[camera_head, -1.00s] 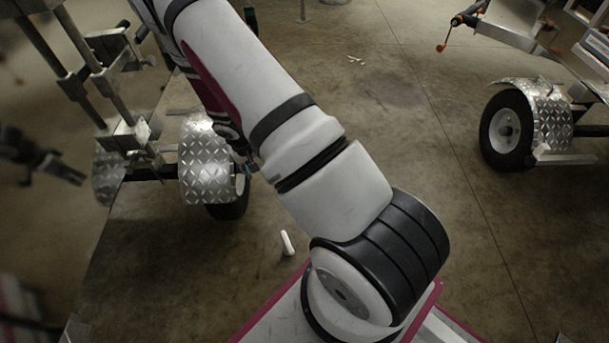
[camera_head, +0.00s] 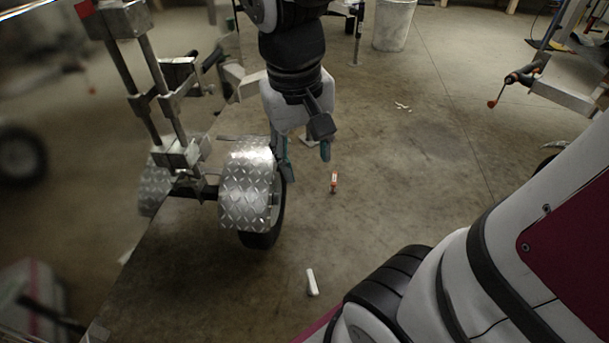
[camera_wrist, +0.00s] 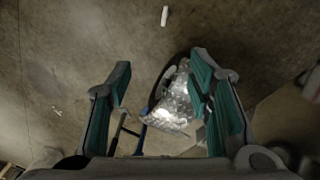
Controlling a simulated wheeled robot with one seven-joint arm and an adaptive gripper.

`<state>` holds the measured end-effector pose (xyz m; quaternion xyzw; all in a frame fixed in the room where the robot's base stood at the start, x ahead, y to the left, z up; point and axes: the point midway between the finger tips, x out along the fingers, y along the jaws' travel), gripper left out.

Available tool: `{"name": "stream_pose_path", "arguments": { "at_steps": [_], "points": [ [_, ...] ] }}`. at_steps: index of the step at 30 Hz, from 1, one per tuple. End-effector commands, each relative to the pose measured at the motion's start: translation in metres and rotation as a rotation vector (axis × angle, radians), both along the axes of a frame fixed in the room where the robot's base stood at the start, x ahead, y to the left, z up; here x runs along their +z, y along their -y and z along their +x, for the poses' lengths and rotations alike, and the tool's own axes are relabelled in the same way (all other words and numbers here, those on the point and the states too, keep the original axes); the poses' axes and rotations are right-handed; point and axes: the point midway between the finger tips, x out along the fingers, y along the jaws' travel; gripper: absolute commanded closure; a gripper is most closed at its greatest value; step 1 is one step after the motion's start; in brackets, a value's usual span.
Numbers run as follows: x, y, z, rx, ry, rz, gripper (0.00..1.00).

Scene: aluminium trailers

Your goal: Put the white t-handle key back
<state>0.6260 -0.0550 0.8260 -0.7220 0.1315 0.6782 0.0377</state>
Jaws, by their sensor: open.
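My gripper (camera_head: 305,158) is open and hangs beside the checker-plate fender of the left trailer in the head view. Its two teal-lined fingers are spread in the wrist view (camera_wrist: 163,68), with nothing between them at the tips. A white rod-like piece (camera_head: 312,282) lies on the floor in front of the trailer wheel. A similar white piece (camera_wrist: 165,16) shows at the top of the wrist view, well apart from the fingers. I cannot make out a T-handle on it, so I cannot tell whether it is the white t-handle key.
The left trailer's fender (camera_head: 247,188) stands close left of my gripper. A small red-and-white item (camera_head: 334,182) is on the floor right of the gripper. White scraps (camera_head: 402,107) and a pale bucket (camera_head: 394,24) are farther back. The middle floor is mostly clear.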

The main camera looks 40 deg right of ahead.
Motion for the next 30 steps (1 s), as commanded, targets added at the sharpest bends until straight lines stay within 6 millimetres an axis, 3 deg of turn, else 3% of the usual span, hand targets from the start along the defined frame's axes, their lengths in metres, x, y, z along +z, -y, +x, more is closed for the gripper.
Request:
{"name": "stream_pose_path", "arguments": {
  "at_steps": [6,12,18,30],
  "points": [
    [0.027,-0.031,-0.082,0.111,-0.011,0.069,0.53],
    [0.032,-0.051,-0.137,0.2,-0.028,0.118,0.53],
    [0.031,-0.057,-0.156,0.235,-0.037,0.136,0.53],
    [0.031,-0.057,-0.156,0.235,-0.037,0.136,0.53]
  ]
}}
